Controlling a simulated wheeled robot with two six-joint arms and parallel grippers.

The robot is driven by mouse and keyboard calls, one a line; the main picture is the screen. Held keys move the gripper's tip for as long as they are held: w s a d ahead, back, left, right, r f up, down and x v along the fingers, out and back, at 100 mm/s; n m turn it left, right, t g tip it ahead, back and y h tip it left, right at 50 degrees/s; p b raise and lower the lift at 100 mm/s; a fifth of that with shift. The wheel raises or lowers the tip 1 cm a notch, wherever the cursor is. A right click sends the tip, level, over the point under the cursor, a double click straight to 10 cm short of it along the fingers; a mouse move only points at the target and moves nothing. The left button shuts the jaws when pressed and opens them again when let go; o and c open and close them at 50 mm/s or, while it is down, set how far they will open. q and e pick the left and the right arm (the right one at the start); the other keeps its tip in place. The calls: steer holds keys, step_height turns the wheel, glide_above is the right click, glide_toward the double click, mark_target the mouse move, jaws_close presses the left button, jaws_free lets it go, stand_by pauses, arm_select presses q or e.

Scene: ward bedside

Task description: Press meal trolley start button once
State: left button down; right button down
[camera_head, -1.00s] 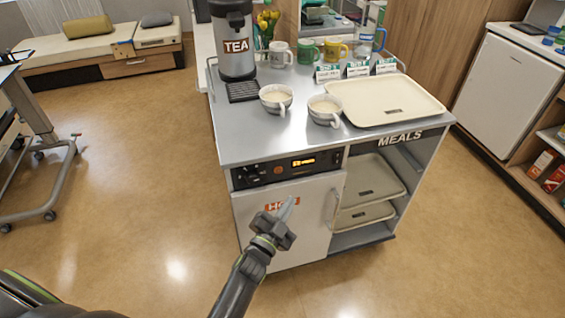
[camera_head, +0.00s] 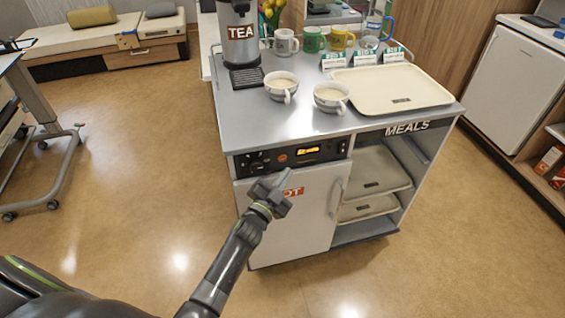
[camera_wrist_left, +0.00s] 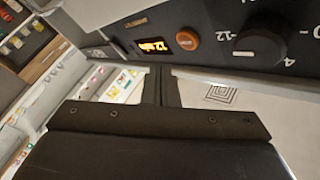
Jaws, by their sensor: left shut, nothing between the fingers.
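The meal trolley (camera_head: 228,125) stands in the middle of the head view, with a dark control panel (camera_head: 262,170) along its front top edge. A round orange button (camera_head: 282,158) sits on the panel beside a lit orange display (camera_head: 308,150). The wrist view shows the button (camera_wrist_left: 187,37) close ahead, between the display (camera_wrist_left: 153,46) and a black dial (camera_wrist_left: 260,45). My left gripper (camera_head: 285,174) is shut and empty, its tips just below the button in the head view. In the wrist view the fingertips (camera_wrist_left: 161,72) appear apart from the button. My right gripper is out of view.
Two filled cups (camera_head: 281,87), a cream tray (camera_head: 392,87) and a tea urn (camera_head: 238,35) stand on the trolley top. The white door (camera_head: 290,228) with a handle is below the panel. Open floor lies left of the trolley, near a wheeled table frame (camera_head: 62,160).

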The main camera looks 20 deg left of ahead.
mark_target(290, 155)
arm_select(q)
steer(key=shift+w+a, duration=0.65)
steer(key=shift+w, duration=0.25)
steer(key=shift+w+a, duration=0.1)
steer(key=shift+w, duration=0.05)
stand_by(1.4)
steer(key=shift+w+a+b, duration=0.15)
steer(key=shift+w+b, duration=0.05)
steer(key=shift+b, duration=0.1)
steer(key=shift+w+a, duration=0.2)
steer(key=shift+w, duration=0.15)
stand_by(0.6)
steer(key=shift+r, duration=0.1)
steer(key=shift+s+d, duration=0.45)
steer(key=shift+s, duration=0.25)
steer(key=shift+p, duration=0.3)
